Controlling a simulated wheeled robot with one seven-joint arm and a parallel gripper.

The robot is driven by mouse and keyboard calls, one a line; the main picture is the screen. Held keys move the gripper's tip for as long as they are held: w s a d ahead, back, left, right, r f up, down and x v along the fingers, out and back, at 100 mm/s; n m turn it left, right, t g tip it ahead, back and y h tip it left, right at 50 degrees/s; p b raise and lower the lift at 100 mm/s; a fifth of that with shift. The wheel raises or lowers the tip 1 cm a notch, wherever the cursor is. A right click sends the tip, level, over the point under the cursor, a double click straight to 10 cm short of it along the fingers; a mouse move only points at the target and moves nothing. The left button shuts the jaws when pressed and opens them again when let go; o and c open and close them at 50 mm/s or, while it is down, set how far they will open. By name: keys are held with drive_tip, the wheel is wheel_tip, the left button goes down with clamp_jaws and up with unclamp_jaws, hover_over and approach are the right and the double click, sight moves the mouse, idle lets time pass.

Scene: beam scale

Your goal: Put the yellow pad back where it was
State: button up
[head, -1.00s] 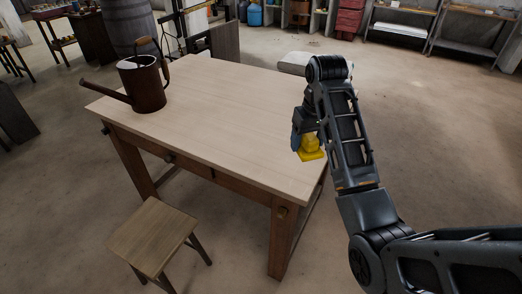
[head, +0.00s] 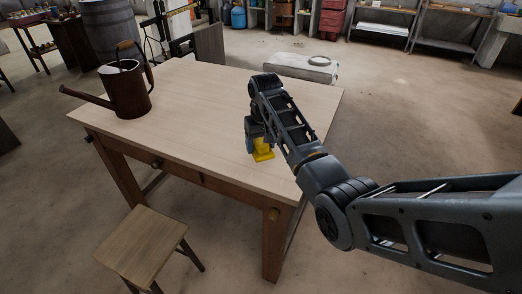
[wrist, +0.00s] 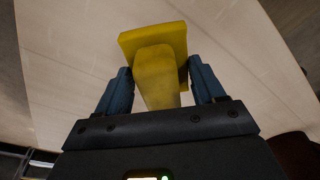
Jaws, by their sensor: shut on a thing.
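The yellow pad (head: 263,154) is a flat plate with a thick block-like grip. It also shows in the wrist view (wrist: 155,75), with its plate beyond the fingertips. My gripper (head: 257,142) is shut on the pad's block, one blue-grey finger on each side, as the wrist view (wrist: 160,84) shows. In the head view the pad appears in front of the right part of the wooden table's top (head: 190,115). I cannot tell its exact height or whether it touches the table. My arm hides some of the table's right side.
A brown watering can (head: 126,92) stands on the table's far left. A wooden stool (head: 143,242) stands in front of the table. A pale low block (head: 300,66) with a round thing on top lies behind the table's right end. The middle of the tabletop is bare.

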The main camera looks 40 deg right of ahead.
sight(261, 151)
drive_tip(key=shift+f, duration=1.4)
drive_tip(key=shift+f, duration=0.15)
drive_tip(key=o, duration=0.9)
drive_tip(key=shift+o, duration=0.2)
drive_tip(key=r, duration=0.4)
drive_tip(key=s+r, duration=0.1)
drive_tip(key=r, duration=0.7)
drive_tip(key=shift+s+a+r, duration=0.1)
drive_tip(key=shift+s+a, duration=0.25)
drive_tip(key=shift+a, duration=0.05)
